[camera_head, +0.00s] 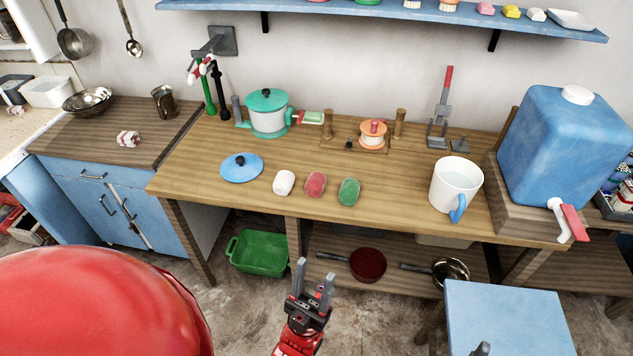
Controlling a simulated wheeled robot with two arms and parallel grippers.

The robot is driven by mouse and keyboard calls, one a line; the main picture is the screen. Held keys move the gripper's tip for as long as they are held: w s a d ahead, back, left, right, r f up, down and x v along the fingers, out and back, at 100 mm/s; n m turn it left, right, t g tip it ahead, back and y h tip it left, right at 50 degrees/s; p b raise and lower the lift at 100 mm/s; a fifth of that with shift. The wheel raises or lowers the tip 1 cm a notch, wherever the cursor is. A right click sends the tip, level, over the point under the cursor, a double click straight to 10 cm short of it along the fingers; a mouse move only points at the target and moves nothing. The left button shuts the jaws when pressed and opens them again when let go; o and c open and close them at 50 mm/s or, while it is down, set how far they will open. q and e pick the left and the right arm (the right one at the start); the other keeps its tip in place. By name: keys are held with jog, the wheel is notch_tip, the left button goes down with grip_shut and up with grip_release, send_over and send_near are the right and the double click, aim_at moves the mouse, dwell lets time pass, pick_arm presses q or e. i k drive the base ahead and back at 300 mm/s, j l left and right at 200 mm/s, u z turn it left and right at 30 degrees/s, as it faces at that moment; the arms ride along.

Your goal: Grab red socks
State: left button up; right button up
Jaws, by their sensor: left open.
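A small red bundle (315,184), which looks like the rolled red socks, lies on the wooden worktop (230,205) near its front edge. It sits between a white bundle (284,182) on its left and a green bundle (349,191) on its right, with small gaps. My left gripper (314,271) is open and empty, with its fingers pointing up. It appears in front of the worktop, below the red bundle in the picture, and is not touching it. Only a grey tip, perhaps of my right gripper (482,349), shows at the bottom edge; its jaws are hidden.
A blue lid (241,167) lies left of the bundles, a green-lidded pot (268,115) behind. A white mug (455,187) and a blue water tank (563,145) stand to the right. A blue stool (508,315) stands front right. The worktop's front edge faces my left gripper.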

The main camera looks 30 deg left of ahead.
aim_at(315, 185)
jog(key=i+j+u, duration=0.1)
jog(key=j, duration=0.35)
jog(key=i+j+u, duration=0.15)
jog(key=j, duration=0.25)
jog(key=i+j+u, duration=0.1)
jog(key=i+j, duration=0.2)
jog(key=j, duration=0.1)
